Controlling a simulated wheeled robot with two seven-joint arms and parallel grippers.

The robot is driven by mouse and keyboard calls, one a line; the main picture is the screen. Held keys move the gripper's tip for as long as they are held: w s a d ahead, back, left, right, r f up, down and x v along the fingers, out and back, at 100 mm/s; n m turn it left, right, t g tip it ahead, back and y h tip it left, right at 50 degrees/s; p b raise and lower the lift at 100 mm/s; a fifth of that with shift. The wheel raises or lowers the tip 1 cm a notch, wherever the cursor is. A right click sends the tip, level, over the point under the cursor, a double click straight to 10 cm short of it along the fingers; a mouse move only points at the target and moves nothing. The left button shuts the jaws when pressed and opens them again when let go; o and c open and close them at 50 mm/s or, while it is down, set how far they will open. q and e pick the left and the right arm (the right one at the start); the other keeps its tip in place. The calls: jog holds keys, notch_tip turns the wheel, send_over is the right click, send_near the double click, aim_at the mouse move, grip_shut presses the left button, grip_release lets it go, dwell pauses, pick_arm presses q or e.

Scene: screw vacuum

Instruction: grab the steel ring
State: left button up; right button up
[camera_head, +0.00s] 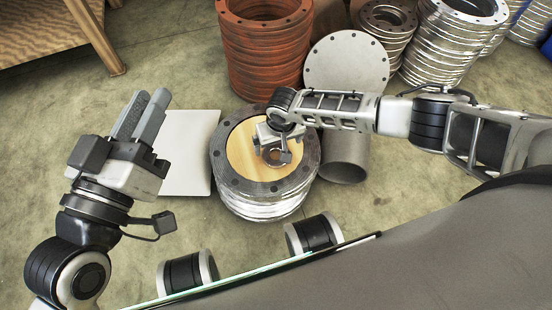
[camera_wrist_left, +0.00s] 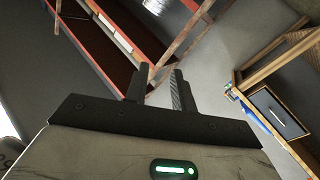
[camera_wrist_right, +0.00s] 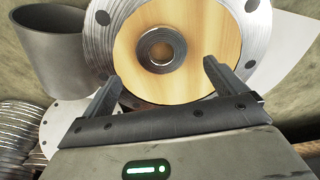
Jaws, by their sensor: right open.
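The steel ring (camera_wrist_right: 143,48) is a small dark grey ring. It lies flat on a round wooden disc (camera_wrist_right: 205,40) on top of a stack of metal flanges. In the head view the ring (camera_head: 279,162) is partly covered by my right gripper (camera_head: 272,150). My right gripper points down over the disc, its fingers open wide and empty. In the right wrist view its fingertips (camera_wrist_right: 160,72) are on either side of the ring's near side, apart from it. My left gripper (camera_head: 145,100) is off to the left, pointing up, slightly open and empty.
The flange stack (camera_head: 262,208) stands on a concrete floor. A white panel (camera_head: 190,150) lies left of it, and a grey pipe (camera_head: 345,160) stands right. Behind are rusty flanges (camera_head: 265,50), a round plate (camera_head: 347,62) and steel flange stacks (camera_head: 440,45).

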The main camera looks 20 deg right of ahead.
aim_at(276, 156)
jog(key=shift+w+f, duration=0.1)
jog(key=shift+f, duration=0.35)
jog(key=f+b, duration=0.4)
jog(key=shift+w+a+f, duration=0.2)
jog(key=shift+f, duration=0.25)
pick_arm(q)
notch_tip(276, 156, up, 8)
jog(key=m+t+h, duration=0.3)
jog(key=m+h, duration=0.3)
jog(key=m, duration=0.2)
jog(key=shift+s+m, duration=0.35)
jog(key=shift+m, duration=0.05)
pick_arm(e)
jog(key=c, duration=1.4)
